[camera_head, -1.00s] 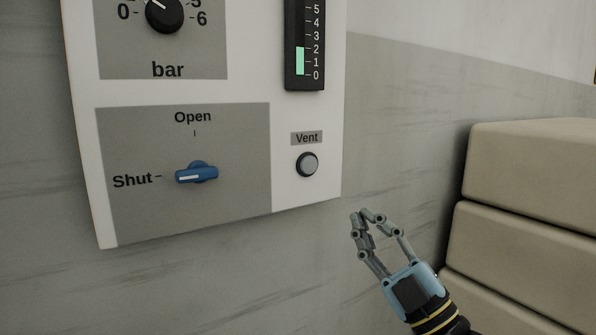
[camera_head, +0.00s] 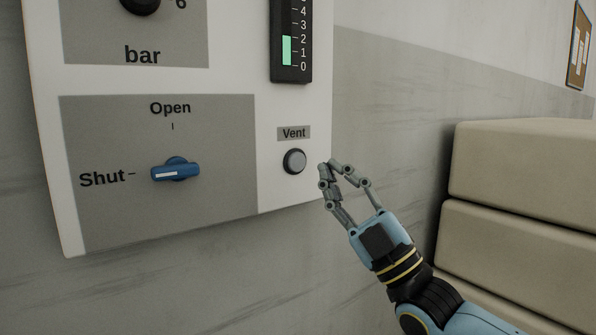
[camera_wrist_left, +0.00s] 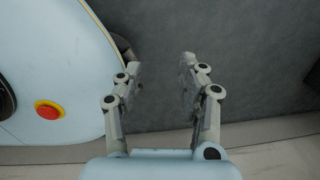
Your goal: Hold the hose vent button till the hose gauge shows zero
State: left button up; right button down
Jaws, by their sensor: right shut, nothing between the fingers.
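The round grey vent button (camera_head: 294,161) sits under the "Vent" label on the white panel. It does not look pressed by anything. The hose gauge (camera_head: 291,40) is a dark upright strip above it, with a green bar reaching from 0 to about 2. My right gripper (camera_head: 328,167) is shut and empty, its fingertips just right of the button and apart from it in the picture. How far it stands from the panel is hard to tell. My left gripper (camera_wrist_left: 160,62) shows in the left wrist view, open with nothing between its fingers.
A blue lever (camera_head: 175,171) points to "Shut" on the panel's lower left. A black knob (camera_head: 140,5) marked bar is cut off above it. Stacked beige blocks (camera_head: 520,165) stand at the right. Bare wall lies below the panel.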

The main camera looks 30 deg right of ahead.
aim_at(297, 162)
pick_arm(q)
jog(key=a+f+b, duration=0.1)
jog(key=w+f+b, duration=0.1)
jog(key=shift+a+f+b, duration=0.35)
jog(key=shift+a+b, duration=0.05)
pick_arm(e)
jog(key=w, duration=0.6)
jog(key=shift+a, duration=0.25)
pick_arm(q)
jog(key=shift+s+d, duration=0.3)
jog(key=shift+d, duration=0.15)
jog(key=shift+w+d, duration=0.1)
jog(key=shift+w+f, duration=0.1)
jog(key=shift+w, duration=0.6)
jog(key=shift+s, duration=0.1)
jog(key=shift+s+a, duration=0.35)
jog(key=shift+s, duration=0.45)
pick_arm(e)
jog(key=shift+w, duration=0.35)
